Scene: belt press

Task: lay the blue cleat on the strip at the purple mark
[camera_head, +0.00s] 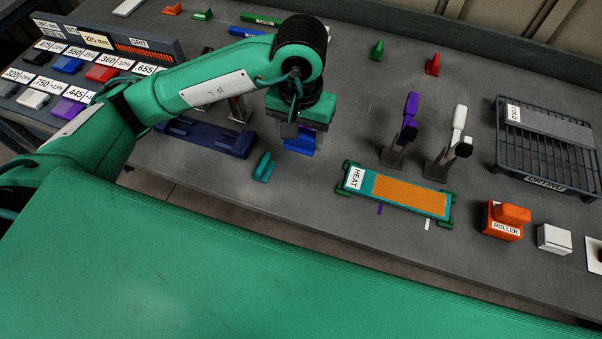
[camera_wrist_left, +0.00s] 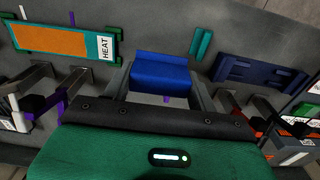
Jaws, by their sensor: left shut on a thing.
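My left gripper (camera_head: 298,132) is shut on the blue cleat (camera_head: 299,143) and holds it over the bench, left of the heat plate. In the left wrist view the blue cleat (camera_wrist_left: 160,76) sits between the two fingers of the gripper (camera_wrist_left: 160,90). The orange strip (camera_head: 408,196) lies on the teal plate labelled HEAT (camera_head: 356,180); the strip also shows in the wrist view (camera_wrist_left: 48,40). A purple mark (camera_head: 380,209) is on the bench at the plate's near edge, with a white mark (camera_head: 428,224) to its right. My right gripper is not in view.
A teal cleat (camera_head: 263,167) and a dark blue holder (camera_head: 212,138) lie left of the held cleat. Purple (camera_head: 408,118) and white (camera_head: 457,130) levers stand behind the plate. An orange roller (camera_head: 506,220) and drying rack (camera_head: 545,158) are at right. Bench between cleat and plate is clear.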

